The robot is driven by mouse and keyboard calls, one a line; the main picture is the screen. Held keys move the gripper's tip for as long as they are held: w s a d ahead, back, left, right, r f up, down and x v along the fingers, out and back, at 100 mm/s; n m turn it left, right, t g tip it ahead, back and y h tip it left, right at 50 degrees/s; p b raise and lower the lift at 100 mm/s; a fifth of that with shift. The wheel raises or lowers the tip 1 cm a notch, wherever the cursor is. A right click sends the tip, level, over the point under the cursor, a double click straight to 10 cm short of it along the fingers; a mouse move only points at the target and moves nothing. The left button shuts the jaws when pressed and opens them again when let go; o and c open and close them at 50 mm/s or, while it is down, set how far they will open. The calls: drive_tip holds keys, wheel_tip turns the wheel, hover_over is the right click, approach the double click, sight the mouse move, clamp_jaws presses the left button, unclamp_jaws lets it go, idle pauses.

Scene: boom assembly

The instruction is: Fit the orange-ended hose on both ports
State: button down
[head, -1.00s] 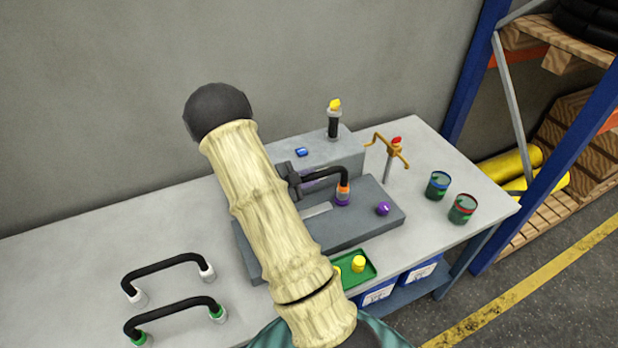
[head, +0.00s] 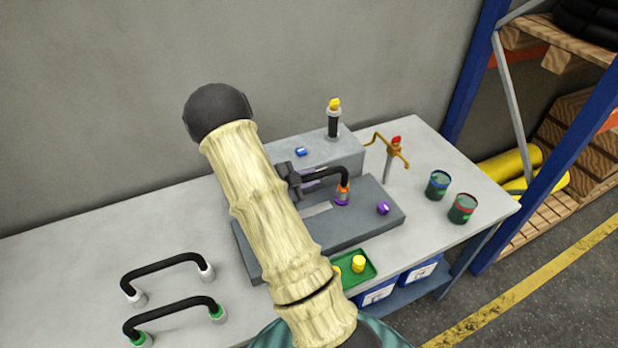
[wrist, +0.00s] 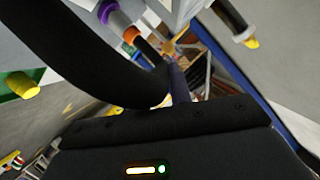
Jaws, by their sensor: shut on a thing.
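The black hose with an orange end (head: 344,185) is held by my gripper (head: 294,180) above the grey fixture. The gripper is shut on the hose. The visible orange end points down at a purple port (head: 342,199), touching or very close to it; I cannot tell if it is seated. The wrist view shows the black hose (wrist: 75,65) large, with its orange collar (wrist: 130,35) beside the purple ring (wrist: 114,18). The hose's other end and the second port are not clearly visible; my arm covers part of the fixture.
A purple knob (head: 383,208) sits at the fixture's right. White-ended (head: 165,264) and green-ended (head: 172,308) hoses lie left. Two cups (head: 462,208) and a green tray (head: 370,272) are nearby.

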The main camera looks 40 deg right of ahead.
drive_tip(key=shift+w+f+b, duration=0.1)
drive_tip(key=shift+f+b, duration=0.25)
drive_tip(key=shift+f, duration=0.1)
drive_tip(key=c, duration=1.5)
unclamp_jaws()
drive_tip(key=shift+c, duration=0.2)
drive_tip(key=shift+a, duration=0.1)
drive_tip(key=shift+a, duration=0.1)
drive_tip(key=p+v, duration=0.3)
drive_tip(key=v, duration=0.7)
drive_tip(key=shift+a, duration=0.35)
